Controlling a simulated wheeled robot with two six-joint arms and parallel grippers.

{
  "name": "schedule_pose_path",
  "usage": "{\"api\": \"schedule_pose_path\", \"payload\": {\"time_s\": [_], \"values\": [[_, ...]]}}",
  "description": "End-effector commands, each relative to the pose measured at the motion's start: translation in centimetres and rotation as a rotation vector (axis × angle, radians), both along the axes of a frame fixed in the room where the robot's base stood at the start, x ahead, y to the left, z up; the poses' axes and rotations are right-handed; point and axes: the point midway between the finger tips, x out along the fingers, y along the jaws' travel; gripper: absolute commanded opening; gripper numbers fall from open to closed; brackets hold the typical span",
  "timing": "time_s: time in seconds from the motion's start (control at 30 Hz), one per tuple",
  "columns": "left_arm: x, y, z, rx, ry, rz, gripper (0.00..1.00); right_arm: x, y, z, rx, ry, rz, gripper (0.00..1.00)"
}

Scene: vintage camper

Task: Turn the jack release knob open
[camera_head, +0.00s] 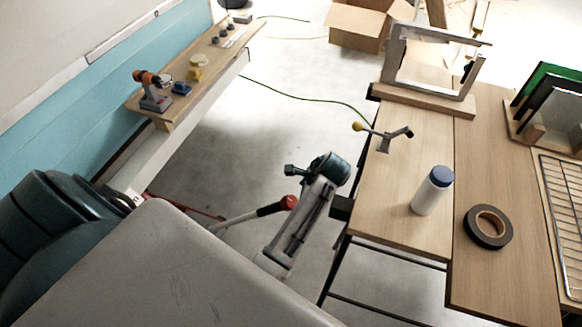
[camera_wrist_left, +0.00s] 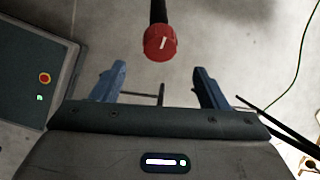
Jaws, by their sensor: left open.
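The jack release knob (camera_head: 289,202) is a red knob at the end of a handle with a black grip and a pale shaft. The handle runs left toward red jack parts low on the floor. In the left wrist view the red knob (camera_wrist_left: 160,42), with a white mark on its face, shows ahead of and between the fingertips. My left gripper (camera_head: 297,228) is just right of the knob; its blue fingers (camera_wrist_left: 159,80) are spread and empty. I see no contact with the knob. My right gripper is not in view.
A wooden workbench (camera_head: 405,215) stands to the right with a white bottle (camera_head: 432,191), a tape roll (camera_head: 488,227) and a yellow-tipped lever (camera_head: 358,126). A shelf (camera_head: 220,62) with a drill (camera_head: 152,90) runs along the blue wall. A green cable (camera_head: 310,101) crosses the floor.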

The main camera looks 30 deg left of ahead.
Motion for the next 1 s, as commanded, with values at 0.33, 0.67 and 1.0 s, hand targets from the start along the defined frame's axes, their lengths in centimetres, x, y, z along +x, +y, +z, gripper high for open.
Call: {"api": "schedule_pose_path", "payload": {"time_s": [0.33, 0.67, 1.0], "values": [[-0.1, 2.8, -5.9, 0.002, 0.003, 0.003, 0.68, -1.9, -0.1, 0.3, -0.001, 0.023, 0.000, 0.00], [0.0, 4.0, -8.8, -0.001, -0.001, 0.003, 0.68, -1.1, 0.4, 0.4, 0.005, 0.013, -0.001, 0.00], [0.0, 4.1, -8.9, -0.001, -0.002, 0.003, 0.54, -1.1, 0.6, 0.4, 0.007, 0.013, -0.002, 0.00]]}}
